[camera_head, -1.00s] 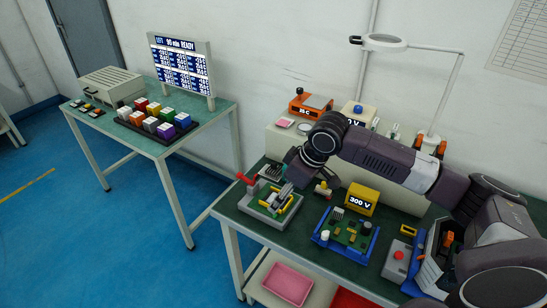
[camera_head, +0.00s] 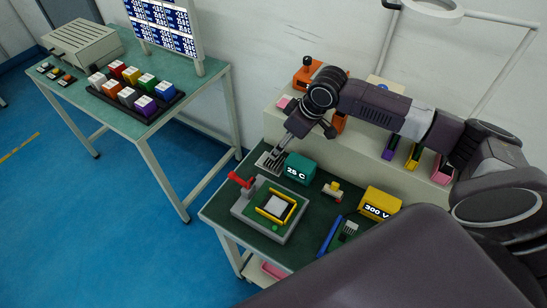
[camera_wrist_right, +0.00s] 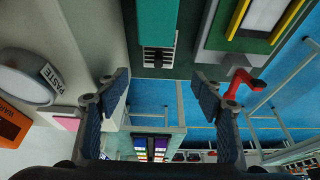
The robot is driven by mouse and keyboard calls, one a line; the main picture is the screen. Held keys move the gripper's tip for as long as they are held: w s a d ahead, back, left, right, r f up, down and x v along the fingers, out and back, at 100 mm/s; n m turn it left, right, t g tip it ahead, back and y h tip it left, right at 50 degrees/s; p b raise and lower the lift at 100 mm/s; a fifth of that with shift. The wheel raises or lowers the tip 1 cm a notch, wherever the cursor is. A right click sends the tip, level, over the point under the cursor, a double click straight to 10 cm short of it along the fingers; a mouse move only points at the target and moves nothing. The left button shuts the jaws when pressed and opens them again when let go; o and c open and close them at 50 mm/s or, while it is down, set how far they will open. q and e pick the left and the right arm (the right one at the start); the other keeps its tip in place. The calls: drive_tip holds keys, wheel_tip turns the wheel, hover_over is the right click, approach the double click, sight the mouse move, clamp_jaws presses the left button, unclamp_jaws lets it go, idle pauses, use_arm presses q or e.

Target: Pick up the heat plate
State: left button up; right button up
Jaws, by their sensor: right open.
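I cannot tell for sure which thing is the heat plate. A grey finned plate (camera_head: 267,163) lies on the green table against a teal block marked 25 C (camera_head: 300,168). In the right wrist view the finned plate (camera_wrist_right: 158,59) shows ahead, between the finger lines, at the end of the teal block (camera_wrist_right: 158,20). My right gripper (camera_head: 281,148) is above the finned plate in the head view. Its fingers are wide apart and empty in the right wrist view (camera_wrist_right: 160,97). An orange unit (camera_head: 307,74) stands on the back shelf. My left gripper is out of view.
A grey fixture with a red lever (camera_head: 240,181) and yellow frame stands just in front. A yellow 300 V block (camera_head: 379,203) and a small red-and-yellow part (camera_head: 333,190) are to the right. A side table (camera_head: 185,85) holds coloured blocks. Floor between the tables is clear.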

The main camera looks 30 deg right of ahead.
sight(276, 161)
drive_tip(key=x, duration=0.4)
drive_tip(key=p+x, duration=0.1)
drive_tip(key=x, duration=0.1)
drive_tip(key=shift+s+d+f, duration=0.2)
drive_tip(key=shift+f, duration=0.15)
drive_tip(key=x, duration=0.3)
drive_tip(key=shift+f, duration=0.45)
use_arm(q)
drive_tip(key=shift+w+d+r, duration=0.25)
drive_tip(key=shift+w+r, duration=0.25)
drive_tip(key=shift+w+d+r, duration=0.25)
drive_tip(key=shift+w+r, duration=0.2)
use_arm(e)
drive_tip(key=c, duration=1.3)
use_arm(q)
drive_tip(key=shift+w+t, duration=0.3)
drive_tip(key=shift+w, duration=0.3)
use_arm(e)
drive_tip(key=shift+r, duration=0.1)
drive_tip(key=shift+c, duration=0.2)
drive_tip(key=shift+w+r, duration=0.1)
